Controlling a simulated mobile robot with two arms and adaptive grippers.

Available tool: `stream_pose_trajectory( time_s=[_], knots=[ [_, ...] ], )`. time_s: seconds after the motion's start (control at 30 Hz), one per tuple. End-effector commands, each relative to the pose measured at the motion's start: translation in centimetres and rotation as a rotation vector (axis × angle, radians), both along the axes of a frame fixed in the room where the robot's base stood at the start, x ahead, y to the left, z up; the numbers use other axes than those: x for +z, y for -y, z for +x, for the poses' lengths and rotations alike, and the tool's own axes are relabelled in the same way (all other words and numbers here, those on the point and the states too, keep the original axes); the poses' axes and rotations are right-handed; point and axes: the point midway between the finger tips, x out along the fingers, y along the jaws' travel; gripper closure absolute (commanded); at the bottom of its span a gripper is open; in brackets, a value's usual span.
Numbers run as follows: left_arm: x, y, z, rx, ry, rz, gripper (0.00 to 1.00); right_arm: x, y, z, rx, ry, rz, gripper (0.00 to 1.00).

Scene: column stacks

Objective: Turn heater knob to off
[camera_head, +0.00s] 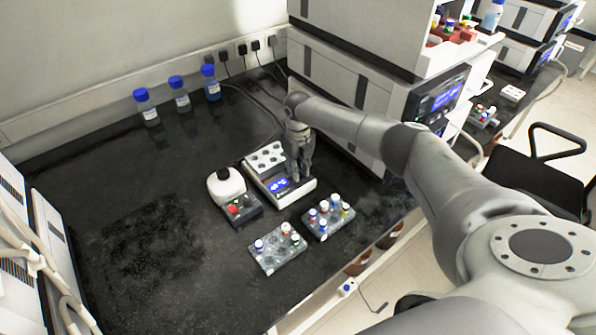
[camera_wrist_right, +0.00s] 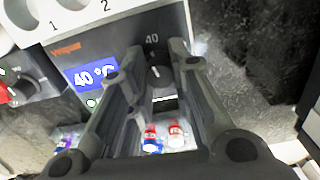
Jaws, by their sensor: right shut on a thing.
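The heater (camera_head: 284,180) is a white block with round wells on top and a lit blue display, on the black bench in the head view. In the right wrist view its display (camera_wrist_right: 92,75) reads 40 °C. The dark heater knob (camera_wrist_right: 158,76) sits on the front panel below a "40" mark. My right gripper (camera_head: 299,172) is over the right part of the heater's front. In the right wrist view its fingers (camera_wrist_right: 163,62) stand on both sides of the knob, shut on it. My left gripper is not in view.
A small mixer with a red control (camera_head: 234,199) stands just left of the heater. Two clear racks of vials, the front rack (camera_head: 276,256) and the right rack (camera_head: 325,228), stand in front. Blue-capped bottles (camera_head: 180,94) line the back.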

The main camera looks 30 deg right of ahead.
Motion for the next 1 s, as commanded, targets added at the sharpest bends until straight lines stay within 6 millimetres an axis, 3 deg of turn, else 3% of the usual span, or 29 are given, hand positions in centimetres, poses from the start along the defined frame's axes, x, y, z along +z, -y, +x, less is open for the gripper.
stream_pose_trajectory(
  time_s=[0.3,1.0],
  knots=[
    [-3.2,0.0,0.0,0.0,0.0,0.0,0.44,-0.5,0.1,0.0,0.295,-0.002,0.0,1.0],
    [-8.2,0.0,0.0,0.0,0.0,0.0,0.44,-0.4,0.1,0.0,0.959,-0.002,0.0,1.0]
  ],
)
